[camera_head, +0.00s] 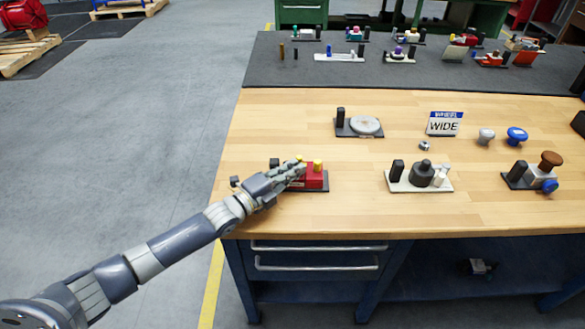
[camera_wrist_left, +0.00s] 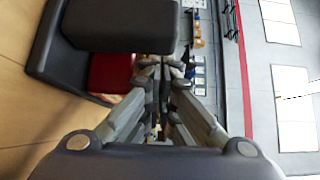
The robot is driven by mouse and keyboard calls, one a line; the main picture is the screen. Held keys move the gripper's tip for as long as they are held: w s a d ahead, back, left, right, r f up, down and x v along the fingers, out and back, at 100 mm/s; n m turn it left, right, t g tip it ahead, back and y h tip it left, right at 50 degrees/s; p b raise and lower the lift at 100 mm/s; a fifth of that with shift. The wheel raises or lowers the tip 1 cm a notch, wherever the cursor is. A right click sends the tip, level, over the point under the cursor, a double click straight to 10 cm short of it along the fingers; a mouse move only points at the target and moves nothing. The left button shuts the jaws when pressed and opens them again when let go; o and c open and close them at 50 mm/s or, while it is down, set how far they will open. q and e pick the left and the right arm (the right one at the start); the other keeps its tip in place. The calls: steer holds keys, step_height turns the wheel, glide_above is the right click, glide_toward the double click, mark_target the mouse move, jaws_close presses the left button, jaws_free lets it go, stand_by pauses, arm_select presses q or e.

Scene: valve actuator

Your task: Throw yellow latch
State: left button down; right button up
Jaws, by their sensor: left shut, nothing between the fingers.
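A red valve unit (camera_head: 315,181) on a dark base plate sits at the left front of the wooden table. A yellow knob-like part (camera_head: 318,165), which looks like the latch, stands on its top. My left gripper (camera_head: 296,171) is shut and empty, at the unit's left side, covering part of it; I cannot tell whether they touch. In the left wrist view my left gripper (camera_wrist_left: 160,65) has its fingertips together beside the red body (camera_wrist_left: 112,72), with a black block (camera_wrist_left: 120,25) in front of it. No yellow part shows clearly there. My right gripper is out of view.
A grey unit with a black post (camera_head: 422,172) and a brown-and-blue knob unit (camera_head: 540,172) stand to the right. A disc on a plate (camera_head: 366,125) and a WIDE sign (camera_head: 443,124) are behind. Bare tabletop (camera_head: 355,205) lies between the front units.

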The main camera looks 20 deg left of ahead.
arm_select(q)
steer(key=shift+w+d+b, duration=0.3)
steer(key=shift+w+d, duration=0.05)
steer(key=shift+d, duration=0.25)
steer(key=shift+w+d, duration=0.2)
steer(key=shift+d, duration=0.05)
steer(key=shift+s+a, duration=0.1)
steer(key=shift+a, duration=0.05)
